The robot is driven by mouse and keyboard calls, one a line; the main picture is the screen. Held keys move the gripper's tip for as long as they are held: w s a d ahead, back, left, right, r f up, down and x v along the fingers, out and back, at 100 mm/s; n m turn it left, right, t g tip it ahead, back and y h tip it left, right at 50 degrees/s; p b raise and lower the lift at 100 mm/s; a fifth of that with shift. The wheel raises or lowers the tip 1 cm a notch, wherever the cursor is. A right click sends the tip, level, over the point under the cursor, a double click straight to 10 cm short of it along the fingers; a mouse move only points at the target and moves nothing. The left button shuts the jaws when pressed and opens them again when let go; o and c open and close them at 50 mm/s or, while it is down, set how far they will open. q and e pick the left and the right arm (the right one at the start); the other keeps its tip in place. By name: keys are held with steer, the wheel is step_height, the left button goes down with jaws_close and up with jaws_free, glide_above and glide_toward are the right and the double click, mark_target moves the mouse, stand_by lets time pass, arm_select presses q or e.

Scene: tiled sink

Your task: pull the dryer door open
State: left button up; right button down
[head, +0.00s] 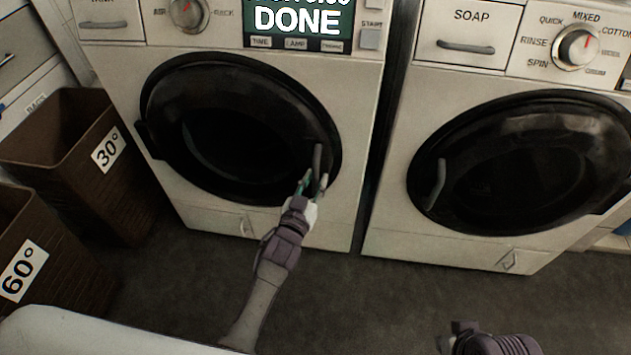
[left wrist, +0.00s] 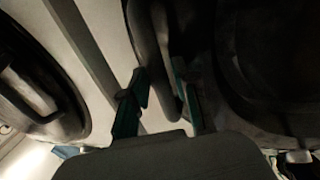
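The dryer door (head: 215,125) is a round dark door on the left white machine, whose display reads DONE. It looks shut against the front panel. Its upright dark handle (head: 317,158) is at the door's right side and also shows in the left wrist view (left wrist: 150,45). My left gripper (head: 313,184) is at the handle's lower end. In the left wrist view its two green-edged fingers (left wrist: 160,95) stand apart, one on each side of the handle, with a gap visible beside it. My right gripper (head: 485,343) is only partly seen at the bottom edge; its fingers are unclear.
A second white machine (head: 395,225) with a round dark door (head: 520,160) and a SOAP drawer stands close on the right. Brown baskets marked 30° (head: 60,160) and 60° (head: 60,270) stand at the left. The dark floor (head: 370,300) in front is clear.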

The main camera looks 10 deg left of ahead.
arm_select(q)
steer(key=shift+w, duration=0.35)
jaws_close()
steer(key=shift+s, duration=0.15)
